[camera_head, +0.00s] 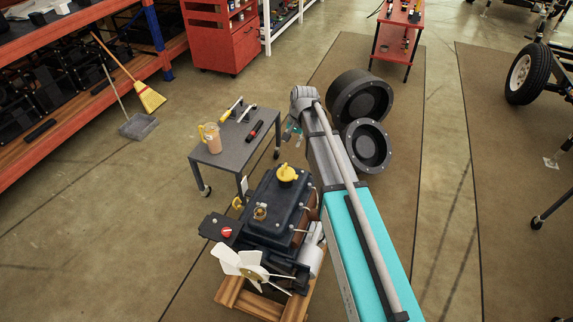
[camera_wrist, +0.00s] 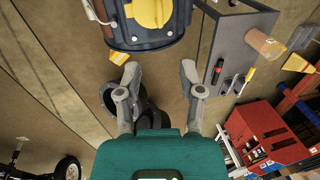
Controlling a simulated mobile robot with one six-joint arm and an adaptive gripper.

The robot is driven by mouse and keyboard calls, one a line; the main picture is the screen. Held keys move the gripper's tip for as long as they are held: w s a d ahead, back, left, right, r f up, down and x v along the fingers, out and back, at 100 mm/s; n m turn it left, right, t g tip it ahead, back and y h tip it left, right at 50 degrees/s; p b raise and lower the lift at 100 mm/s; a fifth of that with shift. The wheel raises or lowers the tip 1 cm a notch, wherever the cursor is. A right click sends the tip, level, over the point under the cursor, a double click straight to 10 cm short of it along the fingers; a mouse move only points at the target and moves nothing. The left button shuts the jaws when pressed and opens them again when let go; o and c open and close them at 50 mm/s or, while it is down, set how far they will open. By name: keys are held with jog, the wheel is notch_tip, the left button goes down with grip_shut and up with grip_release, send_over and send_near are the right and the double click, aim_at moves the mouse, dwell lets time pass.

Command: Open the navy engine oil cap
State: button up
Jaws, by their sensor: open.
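The navy engine (camera_head: 266,208) stands on a wooden stand, with a round yellow oil cap (camera_head: 287,173) seated on its top cover. In the wrist view the yellow cap (camera_wrist: 152,12) is at the top edge, partly cut off, on the dark engine cover (camera_wrist: 150,43). My gripper (camera_wrist: 159,72) is open and empty, its two fingers wide apart and pointing toward the engine. It is apart from the cap. In the head view my gripper (camera_head: 292,132) shows only as a small part beyond the engine, left of my arm.
A grey cart (camera_head: 228,150) with a jug (camera_head: 211,138) and tools stands behind the engine. A white fan (camera_head: 240,264) is on the engine's front. Black wheel-like parts (camera_head: 366,145) lie on the mat beyond my arm. Open floor lies to the left.

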aim_at(285, 166)
jog(key=shift+w+a+f+b, duration=0.15)
jog(key=shift+a+f+b, duration=0.25)
jog(key=shift+f+b, duration=1.8)
jog(key=shift+w+a+f+b, duration=0.2)
jog(key=shift+a+f+b, duration=0.2)
jog(key=shift+f+b, duration=1.7)
jog(key=shift+w+a+f+b, duration=0.15)
jog(key=shift+a+f+b, duration=0.25)
jog(key=shift+f+b, duration=1.8)
grip_shut()
jog(key=shift+d, duration=0.1)
